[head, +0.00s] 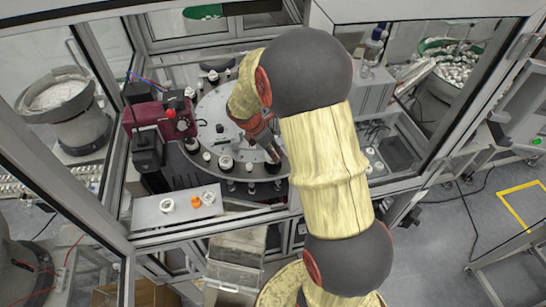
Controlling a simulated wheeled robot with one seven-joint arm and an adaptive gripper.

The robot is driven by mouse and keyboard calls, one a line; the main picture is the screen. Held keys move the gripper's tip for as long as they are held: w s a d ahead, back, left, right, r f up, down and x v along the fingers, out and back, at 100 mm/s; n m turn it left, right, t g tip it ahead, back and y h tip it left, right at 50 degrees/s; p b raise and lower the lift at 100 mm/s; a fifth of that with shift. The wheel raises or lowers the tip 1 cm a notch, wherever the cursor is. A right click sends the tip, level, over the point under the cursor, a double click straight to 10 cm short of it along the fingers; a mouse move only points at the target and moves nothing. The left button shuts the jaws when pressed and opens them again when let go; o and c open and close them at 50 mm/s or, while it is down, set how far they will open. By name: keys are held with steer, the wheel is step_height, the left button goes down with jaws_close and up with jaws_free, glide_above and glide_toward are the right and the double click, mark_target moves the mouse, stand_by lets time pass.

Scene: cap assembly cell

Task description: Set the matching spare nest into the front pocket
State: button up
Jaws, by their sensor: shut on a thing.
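My gripper (271,149) reaches down over the front right part of the round dial (238,178). It is shut on a small dark piece (273,162), which looks like a nest; the arm and fingers hide part of it. I cannot tell whether the piece is seated in a pocket or just above the dial. Other nests with white parts sit along the dial's rim, such as one white-topped nest (226,162). On the pale shelf (150,218) at the front left lie an orange nest (196,202), a white ring-shaped nest (167,206) and another pale nest (209,197).
A dark red unit (160,120) stands left of the dial. Metal frame posts (101,72) and glass panels enclose the cell. A feeder bowl (64,95) stands outside at left. A grey bin (236,252) is below the front edge.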

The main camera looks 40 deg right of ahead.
step_height(320, 180, down, 4)
steer(key=shift+r, duration=0.2)
steer(key=o, duration=1.3)
steer(key=shift+s+a, duration=0.1)
steer(key=s+a+r+m+t+y, duration=0.1)
steer(key=s+a+r+m, duration=0.1)
steer(key=a+r, duration=0.5)
steer(key=s+a+r+m, duration=0.1)
steer(key=a+r+m, duration=0.1)
steer(key=r, duration=0.8)
steer(key=s+a+r+m+t+y, duration=0.1)
steer(key=s+a+r+m, duration=0.2)
steer(key=s+a+m, duration=0.1)
steer(key=s+a+r+m+t+y, duration=0.1)
steer(key=s+a+r+m+t, duration=0.1)
steer(key=s+a+m, duration=0.2)
steer(key=s+a+r+m+t+y, duration=0.1)
steer(key=s+a+r+m+t, duration=0.1)
steer(key=s+a+m, duration=0.3)
steer(key=shift+s+a+r+y, duration=0.1)
steer(key=shift+s+a+r, duration=0.2)
steer(key=shift+s, duration=0.35)
steer(key=shift+s+a+r+y, duration=0.1)
steer(key=shift+s+a+r, duration=0.2)
steer(key=shift+s, duration=0.4)
steer(key=shift+s+a+r+y, duration=0.1)
steer(key=shift+s+a+r, duration=0.2)
steer(key=shift+s, duration=0.35)
